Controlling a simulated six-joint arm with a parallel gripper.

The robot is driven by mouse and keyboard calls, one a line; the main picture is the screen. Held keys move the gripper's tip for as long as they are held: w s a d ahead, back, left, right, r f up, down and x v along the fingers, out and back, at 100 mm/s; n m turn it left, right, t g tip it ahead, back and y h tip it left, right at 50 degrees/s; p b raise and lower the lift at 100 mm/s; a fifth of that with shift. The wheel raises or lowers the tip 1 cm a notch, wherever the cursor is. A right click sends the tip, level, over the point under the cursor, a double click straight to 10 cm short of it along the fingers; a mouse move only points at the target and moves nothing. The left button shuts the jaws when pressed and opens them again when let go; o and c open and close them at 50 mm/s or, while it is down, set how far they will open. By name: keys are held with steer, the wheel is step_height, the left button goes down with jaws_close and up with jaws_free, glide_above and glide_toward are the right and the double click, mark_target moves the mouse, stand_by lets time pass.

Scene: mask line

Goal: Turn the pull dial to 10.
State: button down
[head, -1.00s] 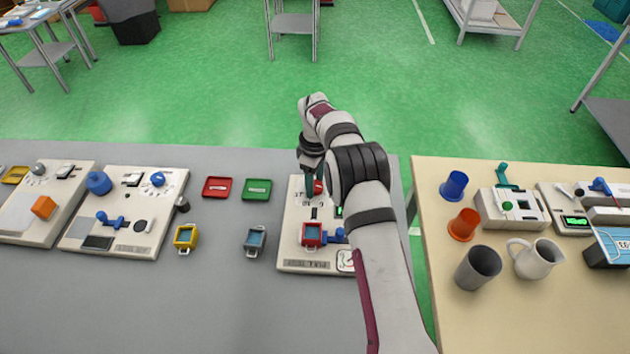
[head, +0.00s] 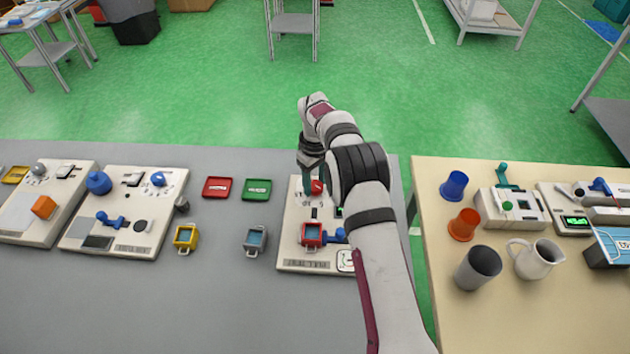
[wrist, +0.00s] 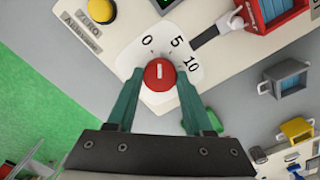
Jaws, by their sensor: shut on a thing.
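The red pull dial (wrist: 159,75) sits on a white scale plate marked 0, 5 and 10 in the wrist view. The white line on its cap runs straight up the picture, toward the space between 0 and 5. In the head view the dial (head: 317,187) shows at the far side of the white panel (head: 293,225), partly covered by my gripper. My gripper (wrist: 159,85) has its two teal fingers on either side of the dial, shut on it. The fingertip contact is hard to see in the head view.
The same panel holds a red-framed blue block (head: 312,233), a blue handle and a yellow button (wrist: 101,10). Red (head: 217,187) and green (head: 257,189) trays lie to the left. My arm hides the panel's right part.

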steer(key=m, duration=0.4)
steer(key=shift+m, duration=0.3)
steer(key=m, duration=0.3)
steer(key=shift+m, duration=0.4)
steer(key=m, duration=0.4)
steer(key=shift+m, duration=1.9)
steer(key=shift+c, duration=1.5)
jaws_free()
steer(key=shift+r, duration=0.1)
